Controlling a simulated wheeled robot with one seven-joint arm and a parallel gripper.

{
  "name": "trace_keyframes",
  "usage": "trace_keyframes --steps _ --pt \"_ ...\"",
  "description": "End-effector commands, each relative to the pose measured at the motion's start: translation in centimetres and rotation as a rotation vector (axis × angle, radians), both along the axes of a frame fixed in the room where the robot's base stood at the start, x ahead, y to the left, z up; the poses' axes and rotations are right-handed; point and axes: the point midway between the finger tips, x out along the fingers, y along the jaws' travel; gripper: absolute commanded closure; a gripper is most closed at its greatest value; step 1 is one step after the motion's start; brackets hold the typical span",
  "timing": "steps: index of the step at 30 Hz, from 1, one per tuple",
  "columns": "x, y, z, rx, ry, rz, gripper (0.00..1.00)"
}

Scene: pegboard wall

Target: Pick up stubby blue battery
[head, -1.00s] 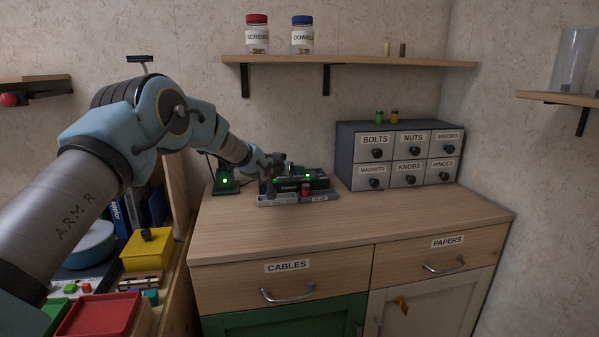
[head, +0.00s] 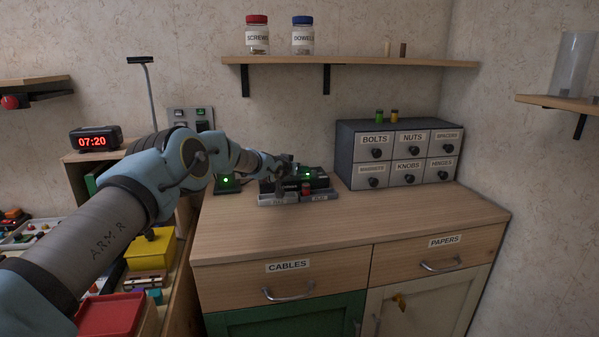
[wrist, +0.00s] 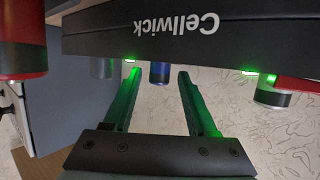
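In the wrist view a short blue battery (wrist: 159,73) shows below the edge of the black charger marked Cellwick (wrist: 165,30). My gripper (wrist: 157,80) is open, its two green-lit fingers pointing at the charger, with the blue battery in line with the gap between the tips. Nothing is held. I cannot tell how far the tips reach along the battery. In the head view the charger (head: 318,183) sits on the cabinet top, and my gripper (head: 285,166) is over it. My arm and gripper hide the blue battery there.
The wrist view also shows a grey battery (wrist: 103,68), a red-and-grey one (wrist: 275,94) at right and a large red-ended one (wrist: 22,45) at left. A drawer unit (head: 352,153) stands right of the charger, under a shelf (head: 350,61). The front cabinet top (head: 350,228) is clear.

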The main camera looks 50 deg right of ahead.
Motion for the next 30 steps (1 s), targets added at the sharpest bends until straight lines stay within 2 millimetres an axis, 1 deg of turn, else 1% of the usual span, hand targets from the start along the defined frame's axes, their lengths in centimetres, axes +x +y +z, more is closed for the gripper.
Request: trace_keyframes --steps 1,2,12,15,30 --pt "-0.01 0.00 0.01 0.000 0.000 0.000 0.49" --pt "-0.01 0.00 0.02 0.000 0.000 0.000 0.52" --pt "-0.02 0.00 0.02 0.000 0.000 0.000 0.91" --pt "-0.02 0.01 0.03 0.000 0.000 0.000 1.00" --pt "-0.01 -0.01 0.23 -0.001 0.000 0.000 1.00"
